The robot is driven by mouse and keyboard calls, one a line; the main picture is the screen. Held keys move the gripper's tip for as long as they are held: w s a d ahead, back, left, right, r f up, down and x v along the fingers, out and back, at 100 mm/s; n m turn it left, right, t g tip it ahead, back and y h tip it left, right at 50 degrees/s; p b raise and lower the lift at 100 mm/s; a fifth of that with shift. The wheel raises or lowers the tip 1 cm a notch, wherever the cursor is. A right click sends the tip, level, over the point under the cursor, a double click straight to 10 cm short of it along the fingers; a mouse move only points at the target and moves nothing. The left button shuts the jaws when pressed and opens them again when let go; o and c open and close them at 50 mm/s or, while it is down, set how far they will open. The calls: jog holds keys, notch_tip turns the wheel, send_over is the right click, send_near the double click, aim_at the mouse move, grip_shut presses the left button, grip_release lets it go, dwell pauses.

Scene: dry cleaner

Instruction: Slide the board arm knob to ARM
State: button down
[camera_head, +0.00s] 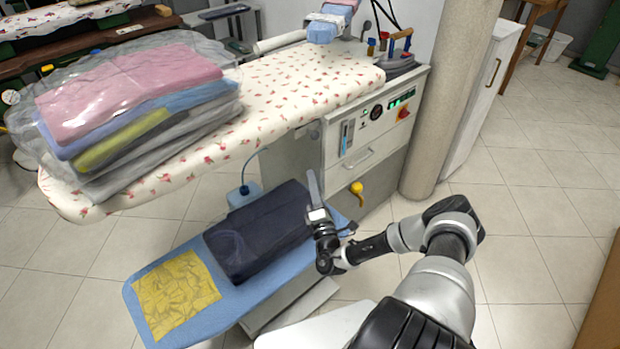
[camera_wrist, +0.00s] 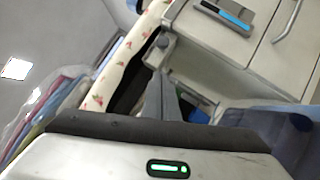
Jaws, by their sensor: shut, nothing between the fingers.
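The white ironing unit (camera_head: 378,140) has a front panel with a slot plate holding a blue strip (camera_head: 346,137); the plate also shows in the wrist view (camera_wrist: 228,13). A small grey knob (camera_wrist: 162,42) sticks out at the unit's left corner, just under the board. It shows small in the head view (camera_head: 314,133). I cannot tell for sure which of these is the board arm knob, and no ARM lettering is readable. My gripper (camera_head: 313,180) is shut and empty, pointing up below the panel's left corner. In the wrist view its fingertips (camera_wrist: 160,82) lie below the grey knob, apparently apart from it.
The floral ironing board (camera_head: 300,85) overhangs at upper left, bearing bagged folded clothes (camera_head: 130,95). Below, a blue board (camera_head: 215,300) holds a dark folded garment (camera_head: 258,232) and a yellow cloth (camera_head: 175,292). A yellow knob (camera_head: 357,188) sits right of my gripper. A column (camera_head: 450,90) stands right.

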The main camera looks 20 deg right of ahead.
send_near(312, 133)
jog(key=w+a+f, duration=0.2)
jog(key=w+a, duration=0.1)
jog(key=shift+w+d+r+b, duration=0.3)
jog(key=shift+w+d+r, duration=0.2)
jog(key=shift+d, duration=0.25)
jog(key=shift+w+d+r+b, duration=0.25)
jog(key=shift+w+d+r, duration=0.2)
jog(key=shift+d, duration=0.3)
jog(key=d, duration=0.1)
jog(key=w+d+b, duration=0.1)
jog(key=d, duration=0.1)
jog(key=shift+w+d, duration=0.1)
jog(key=shift+w, duration=0.05)
jog(key=shift+f, duration=0.1)
